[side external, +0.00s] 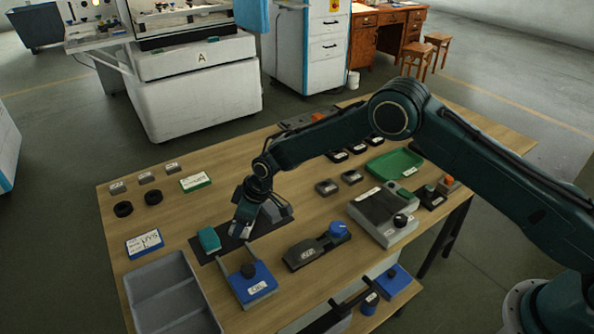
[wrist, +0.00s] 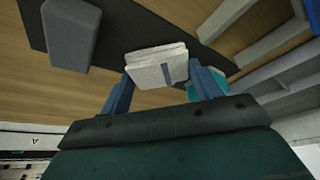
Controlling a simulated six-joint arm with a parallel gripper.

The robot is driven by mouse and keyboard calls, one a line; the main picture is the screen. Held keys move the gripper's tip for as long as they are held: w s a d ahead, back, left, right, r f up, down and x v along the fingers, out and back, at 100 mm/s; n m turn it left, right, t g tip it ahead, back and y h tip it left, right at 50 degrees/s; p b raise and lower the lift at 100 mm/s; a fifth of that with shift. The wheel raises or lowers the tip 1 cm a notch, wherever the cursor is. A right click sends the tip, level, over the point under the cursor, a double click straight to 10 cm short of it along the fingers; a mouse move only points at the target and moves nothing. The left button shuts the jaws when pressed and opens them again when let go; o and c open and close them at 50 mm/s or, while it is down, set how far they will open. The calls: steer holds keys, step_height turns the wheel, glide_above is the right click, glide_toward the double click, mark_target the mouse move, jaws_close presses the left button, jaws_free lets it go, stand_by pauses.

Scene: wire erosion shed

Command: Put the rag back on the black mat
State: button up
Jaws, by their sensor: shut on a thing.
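In the wrist view the rag (wrist: 157,64) sits between the two blue fingers of my gripper (wrist: 160,82). The black mat (side external: 226,248) is a dark strip on the wooden table below my gripper. In the wrist view the mat (wrist: 130,26) runs behind the rag, and the rag overlaps its edge in the picture. I cannot tell whether the rag touches the mat.
A teal block (side external: 209,240) is at the mat's left end, close to my gripper. A grey block (wrist: 71,33) is on the other side. A blue-and-grey device (side external: 252,282) stands in front, near a grey divided tray (side external: 165,292). Bare wood (side external: 165,222) shows to the left.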

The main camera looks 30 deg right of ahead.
steer(key=shift+f, duration=0.1)
steer(key=o, duration=1)
steer(key=v, duration=1.2)
steer(key=shift+r, duration=0.2)
